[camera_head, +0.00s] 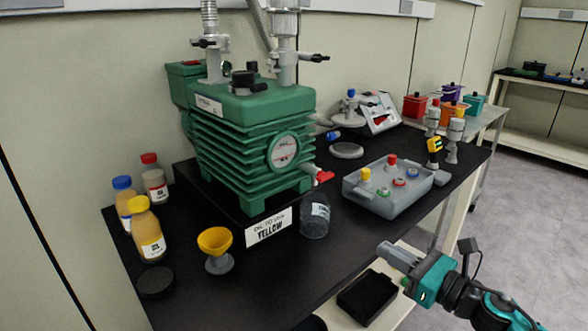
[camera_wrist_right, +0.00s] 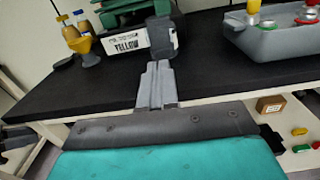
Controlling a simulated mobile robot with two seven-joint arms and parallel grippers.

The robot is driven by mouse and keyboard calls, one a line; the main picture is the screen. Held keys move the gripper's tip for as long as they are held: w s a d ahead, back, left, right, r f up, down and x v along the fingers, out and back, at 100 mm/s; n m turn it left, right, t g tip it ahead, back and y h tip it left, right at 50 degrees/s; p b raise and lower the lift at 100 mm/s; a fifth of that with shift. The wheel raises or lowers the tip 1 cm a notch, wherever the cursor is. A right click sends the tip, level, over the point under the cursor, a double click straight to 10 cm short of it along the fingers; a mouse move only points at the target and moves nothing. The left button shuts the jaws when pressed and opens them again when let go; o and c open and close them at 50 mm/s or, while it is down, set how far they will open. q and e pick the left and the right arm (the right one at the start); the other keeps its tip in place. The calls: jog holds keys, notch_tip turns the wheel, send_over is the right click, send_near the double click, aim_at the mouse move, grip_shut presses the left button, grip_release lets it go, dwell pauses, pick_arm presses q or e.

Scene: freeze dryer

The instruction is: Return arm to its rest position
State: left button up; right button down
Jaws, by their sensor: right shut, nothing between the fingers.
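My right gripper (camera_head: 392,252) is shut and empty in front of the black bench's front edge, at the lower right of the head view. In the right wrist view its closed fingers (camera_wrist_right: 157,85) point toward the bench. The right arm comes in from the lower right corner. A grey tray (camera_head: 399,206) with several coloured caps stands on the bench beyond the gripper, apart from it. A clear jar (camera_head: 315,218) stands by the pump to the left of the gripper. My left gripper is not in view.
The green pump (camera_head: 250,150) stands on the black bench (camera_head: 330,260). A yellow funnel (camera_head: 215,242) and several bottles, one yellow-capped (camera_head: 147,230), stand at left. A black bin (camera_head: 367,297) sits below the bench edge. Floor at right is clear.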

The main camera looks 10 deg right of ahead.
pick_arm(q)
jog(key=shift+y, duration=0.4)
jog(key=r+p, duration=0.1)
jog(key=p, duration=0.1)
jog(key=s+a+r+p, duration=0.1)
jog(key=p, duration=0.1)
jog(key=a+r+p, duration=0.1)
jog(key=p, duration=0.2)
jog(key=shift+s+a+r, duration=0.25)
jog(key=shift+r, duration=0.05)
pick_arm(e)
jog(key=s+a+f+n+g+h, duration=0.1)
jog(key=s+a+f+n+h, duration=0.1)
jog(key=s+n, duration=0.4)
jog(key=s+a+f+n+g+h, duration=0.2)
jog(key=s+a+f+n, duration=0.2)
jog(key=n, duration=1.1)
jog(key=s+a+f+n+g+h, duration=0.1)
jog(key=s+a+f+n+h, duration=0.2)
jog(key=s+f+n, duration=0.4)
jog(key=n, duration=0.4)
jog(key=shift+s+a+f+n+g, duration=0.15)
jog(key=shift+s+a+n+g, duration=0.15)
jog(key=shift+s+a, duration=0.1)
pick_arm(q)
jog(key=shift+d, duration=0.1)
pick_arm(e)
jog(key=shift+w, duration=0.1)
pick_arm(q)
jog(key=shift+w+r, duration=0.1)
